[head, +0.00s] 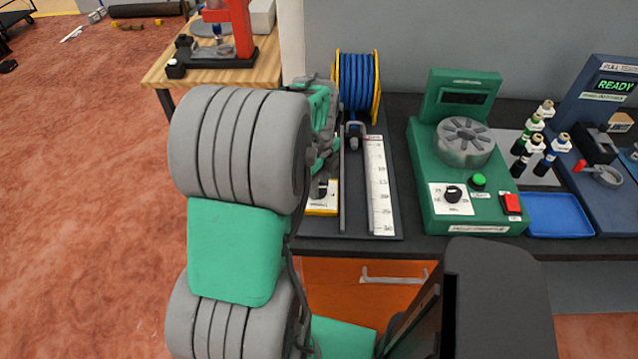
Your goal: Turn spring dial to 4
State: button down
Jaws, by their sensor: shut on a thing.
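My gripper (322,158) is at the left end of the dark bench, over a small white and yellow panel (323,208). Its fingers are mostly hidden by my grey and green wrist. They appear shut on the dark dial (321,187) of this panel, which I take to be the spring dial. The dial's pointer and numbers cannot be read from here.
Right of my gripper are a metal rod, a white ruler (379,195) and a blue wire spool (358,85). A green machine (455,160) with its own black knob (453,193) stands further right, beside several small bottles and a blue tray (557,215).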

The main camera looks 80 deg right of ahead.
jog(key=shift+r+m, duration=0.1)
jog(key=shift+m, duration=0.2)
jog(key=c, duration=1)
grip_release()
jog(key=shift+o, duration=0.2)
notch_tip(320, 180, up, 8)
jog(key=shift+f+b, duration=0.15)
jog(key=shift+b, duration=0.25)
